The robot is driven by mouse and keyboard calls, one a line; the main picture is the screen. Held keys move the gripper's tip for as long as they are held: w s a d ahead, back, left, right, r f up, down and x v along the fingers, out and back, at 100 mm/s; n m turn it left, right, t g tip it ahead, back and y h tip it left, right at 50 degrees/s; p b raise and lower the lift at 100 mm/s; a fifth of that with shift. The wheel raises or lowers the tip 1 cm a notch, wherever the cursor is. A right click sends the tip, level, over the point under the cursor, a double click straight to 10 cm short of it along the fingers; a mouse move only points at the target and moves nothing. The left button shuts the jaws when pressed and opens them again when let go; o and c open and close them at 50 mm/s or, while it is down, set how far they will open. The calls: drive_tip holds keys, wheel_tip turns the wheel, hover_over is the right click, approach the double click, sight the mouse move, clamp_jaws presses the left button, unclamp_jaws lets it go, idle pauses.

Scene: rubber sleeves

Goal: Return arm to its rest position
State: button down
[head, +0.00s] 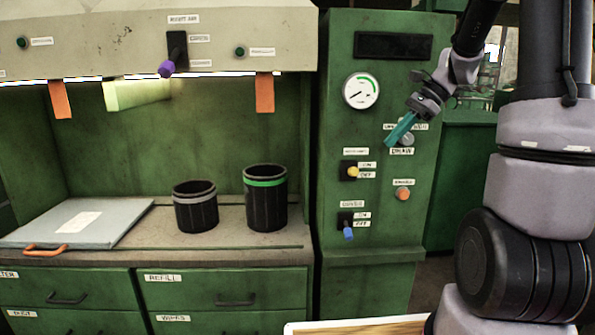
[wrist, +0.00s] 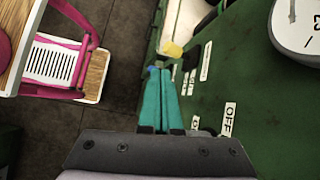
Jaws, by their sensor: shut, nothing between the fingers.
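My gripper (head: 401,129) has teal fingers and is raised at the upper right in the head view. It is in front of the green control panel (head: 340,120), to the right of the round gauge. In the wrist view the teal fingers (wrist: 162,102) lie side by side, shut with nothing between them. The fingertips point over the panel's face, close to its knobs. I cannot tell whether they touch anything.
The panel carries a gauge (head: 361,90), a yellow switch (head: 353,172), an orange button (head: 403,193) and a blue switch (head: 348,233). Two black canisters (head: 266,205) stand on the left bench. The wrist view shows a pink-framed object (wrist: 55,62) and open dark floor.

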drive_tip(key=s+a+r+n+t+h, duration=0.2)
drive_tip(key=s+r+n+t, duration=0.1)
drive_tip(key=s, duration=0.6)
drive_tip(key=s+a+r+n+t+h, duration=0.2)
drive_tip(key=s+r+n, duration=0.3)
drive_tip(key=s+n, duration=0.3)
drive_tip(key=shift+s+a+r+n+t+h, duration=0.2)
drive_tip(key=shift+s+n+t+h, duration=0.1)
drive_tip(key=shift+s+t+h, duration=0.45)
drive_tip(key=shift+s, duration=0.15)
